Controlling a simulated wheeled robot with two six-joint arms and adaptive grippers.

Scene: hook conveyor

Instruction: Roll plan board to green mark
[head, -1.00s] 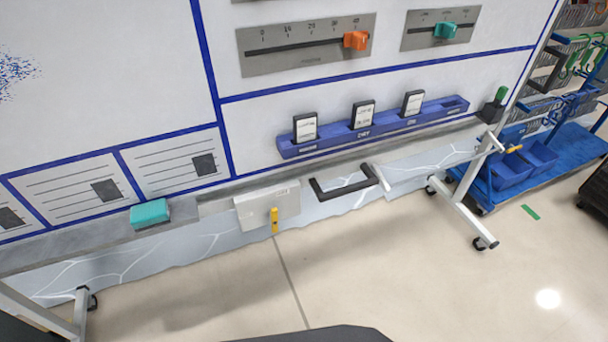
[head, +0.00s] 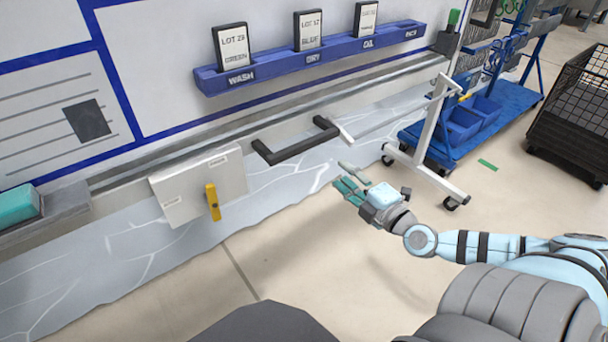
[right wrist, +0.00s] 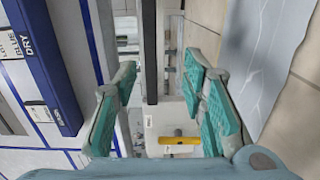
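The white plan board (head: 185,50) stands upright on wheeled legs (head: 427,172). A black bar handle (head: 297,144) sticks out from its lower edge; it also shows in the right wrist view (right wrist: 149,50). A pale box with a yellow lever (head: 212,202) sits left of the handle; the lever shows in the right wrist view (right wrist: 180,141). The green mark (head: 487,165) lies on the floor right of the board's right leg. My right gripper (head: 344,178) is open and empty, right of and below the handle, apart from it. My left gripper is out of view.
A blue cart with bins (head: 465,122) stands behind the board's right leg. A black wire crate (head: 572,115) stands at the far right. The blue card rack (head: 300,62) is on the board. The floor in front is clear.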

